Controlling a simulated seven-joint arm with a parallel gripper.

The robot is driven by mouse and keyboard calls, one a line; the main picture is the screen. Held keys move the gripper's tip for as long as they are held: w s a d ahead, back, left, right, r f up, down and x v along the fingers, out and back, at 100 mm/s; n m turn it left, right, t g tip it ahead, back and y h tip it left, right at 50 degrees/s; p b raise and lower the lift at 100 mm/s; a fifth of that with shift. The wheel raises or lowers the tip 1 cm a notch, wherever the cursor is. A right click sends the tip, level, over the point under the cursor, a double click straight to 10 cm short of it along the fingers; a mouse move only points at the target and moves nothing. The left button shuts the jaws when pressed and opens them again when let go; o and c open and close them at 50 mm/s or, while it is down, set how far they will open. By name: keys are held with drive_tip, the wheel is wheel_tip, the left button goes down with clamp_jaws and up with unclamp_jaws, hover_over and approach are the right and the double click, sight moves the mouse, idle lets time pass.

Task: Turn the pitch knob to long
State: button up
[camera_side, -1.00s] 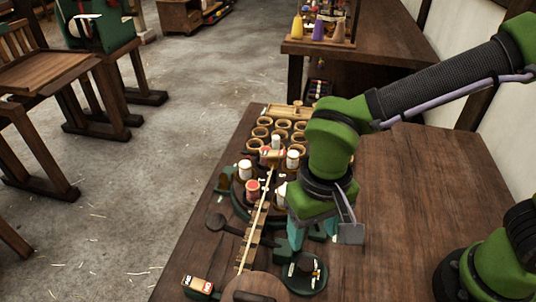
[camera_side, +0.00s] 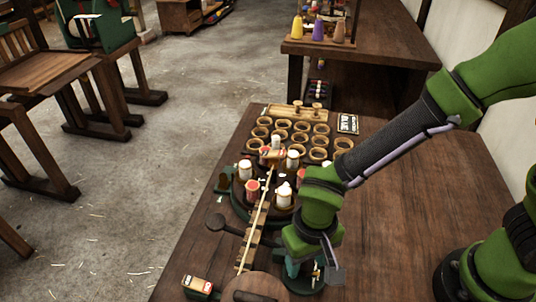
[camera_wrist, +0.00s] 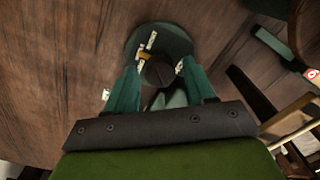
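The pitch knob (camera_wrist: 158,73) is a dark round knob on a dark green dial plate (camera_wrist: 172,36), seen in the wrist view. A brass-coloured pointer (camera_wrist: 143,56) and small white labels lie beside it; the label text is too small to read. My gripper (camera_wrist: 158,68) is over the dial with its two green fingers apart, one on each side of the knob. I cannot tell whether they touch it. In the side view my gripper (camera_side: 300,270) is low over the dial plate (camera_side: 318,279) and hides most of it.
Left of the dial are a round wooden disc (camera_side: 256,287), a slatted rail (camera_side: 254,236) and a small box with red and white labels (camera_side: 197,285). Behind stand white and red bobbins (camera_side: 284,195) and several ring cups (camera_side: 300,138). The table's right part is bare.

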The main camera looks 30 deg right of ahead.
drive_tip(key=c, duration=0.8)
drive_tip(key=shift+c, duration=0.2)
drive_tip(key=shift+n, duration=0.4)
drive_tip(key=n, duration=0.3)
drive_tip(key=shift+n, duration=0.3)
drive_tip(key=n, duration=0.4)
drive_tip(key=shift+r, duration=0.1)
drive_tip(key=shift+n, duration=0.3)
drive_tip(key=o, duration=1)
drive_tip(key=shift+o, duration=0.2)
